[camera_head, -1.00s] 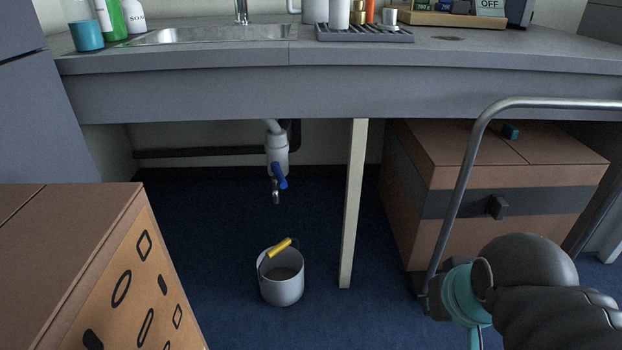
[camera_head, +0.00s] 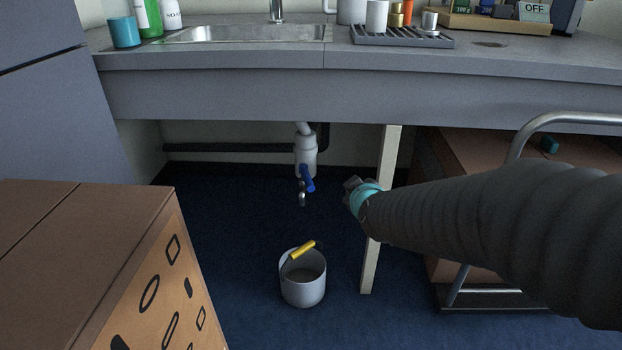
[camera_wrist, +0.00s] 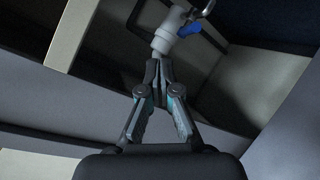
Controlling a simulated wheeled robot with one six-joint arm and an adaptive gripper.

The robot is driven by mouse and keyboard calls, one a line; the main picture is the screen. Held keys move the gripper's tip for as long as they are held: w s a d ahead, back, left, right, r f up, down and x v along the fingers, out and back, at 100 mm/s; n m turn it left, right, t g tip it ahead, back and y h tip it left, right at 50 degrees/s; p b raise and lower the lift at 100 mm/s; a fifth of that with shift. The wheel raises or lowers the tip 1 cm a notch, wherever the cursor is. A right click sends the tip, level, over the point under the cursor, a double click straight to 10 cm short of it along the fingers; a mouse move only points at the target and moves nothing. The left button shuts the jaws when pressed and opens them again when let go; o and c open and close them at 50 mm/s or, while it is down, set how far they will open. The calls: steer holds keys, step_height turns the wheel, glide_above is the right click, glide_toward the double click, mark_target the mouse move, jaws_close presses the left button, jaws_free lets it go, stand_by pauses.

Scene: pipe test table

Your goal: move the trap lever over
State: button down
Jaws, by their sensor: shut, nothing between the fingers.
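The trap under the sink is a white pipe body (camera_head: 305,155) with a blue lever (camera_head: 307,179) and a small metal spout (camera_head: 302,196) below it. My gripper (camera_head: 351,187) is shut and empty, a little to the right of the lever in the head view and apart from it in the picture. In the wrist view the closed fingertips (camera_wrist: 158,64) point toward the white trap (camera_wrist: 168,36). The blue lever (camera_wrist: 190,28) shows just beyond them to the upper right. I cannot tell the exact gap in depth.
A grey bucket (camera_head: 303,286) with a yellow handle grip stands on the blue floor below the spout. A pale table leg (camera_head: 386,165) stands close by my gripper. The worktop edge (camera_head: 250,90) hangs above. A brown box (camera_head: 85,225) stands at front left.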

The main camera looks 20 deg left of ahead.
mark_target(307, 178)
steer(key=w+a+f+n+t, duration=0.15)
steer(key=a+f+n, duration=0.3)
steer(key=a, duration=0.45)
steer(key=a+f+n+t, duration=0.3)
steer(key=a+f, duration=0.3)
steer(key=a, duration=0.3)
steer(key=w+f, duration=0.1)
steer(key=w, duration=1)
steer(key=shift+w+d+f, duration=0.3)
steer(key=shift+d, duration=0.1)
